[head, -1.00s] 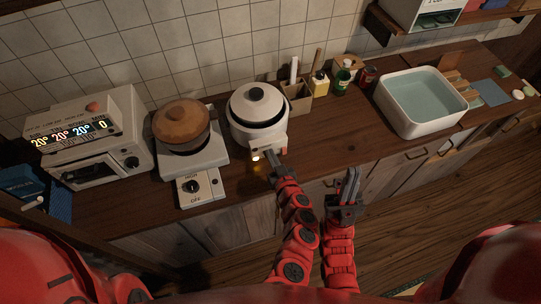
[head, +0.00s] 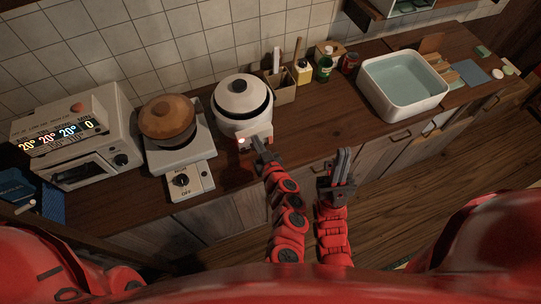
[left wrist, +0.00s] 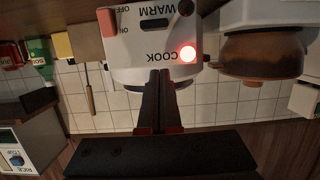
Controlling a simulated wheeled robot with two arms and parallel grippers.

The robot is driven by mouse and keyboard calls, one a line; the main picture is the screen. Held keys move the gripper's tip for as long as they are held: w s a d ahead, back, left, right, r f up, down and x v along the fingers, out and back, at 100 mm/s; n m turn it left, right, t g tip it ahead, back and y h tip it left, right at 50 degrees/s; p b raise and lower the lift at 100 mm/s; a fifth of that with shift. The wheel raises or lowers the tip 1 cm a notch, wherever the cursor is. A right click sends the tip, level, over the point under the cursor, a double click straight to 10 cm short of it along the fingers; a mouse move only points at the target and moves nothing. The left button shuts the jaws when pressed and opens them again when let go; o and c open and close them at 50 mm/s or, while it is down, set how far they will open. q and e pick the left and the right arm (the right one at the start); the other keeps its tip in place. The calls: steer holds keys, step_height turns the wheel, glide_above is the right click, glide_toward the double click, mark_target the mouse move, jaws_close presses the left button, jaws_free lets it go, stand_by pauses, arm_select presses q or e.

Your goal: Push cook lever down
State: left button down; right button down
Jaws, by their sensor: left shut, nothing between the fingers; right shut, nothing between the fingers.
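The white rice cooker (head: 243,103) with a black-knobbed lid stands on the counter. In the left wrist view its control panel (left wrist: 135,45) appears upside down, with COOK and WARM labels and a pinkish ON/OFF switch (left wrist: 108,22). The light by COOK (left wrist: 187,54) glows red; the light by WARM (left wrist: 185,8) is dark. My right gripper (head: 342,160) is shut and empty, beyond the counter's front edge.
A brown-lidded pot (head: 168,117) sits on a burner (head: 181,160) left of the cooker, with a toaster oven (head: 78,135) further left. A utensil box (head: 280,88) and bottles stand at the back right. A water-filled basin (head: 404,108) is further right.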

arm_select(q)
steer(key=v, duration=1)
steer(key=shift+f, duration=0.3)
steer(key=shift+d, duration=0.1)
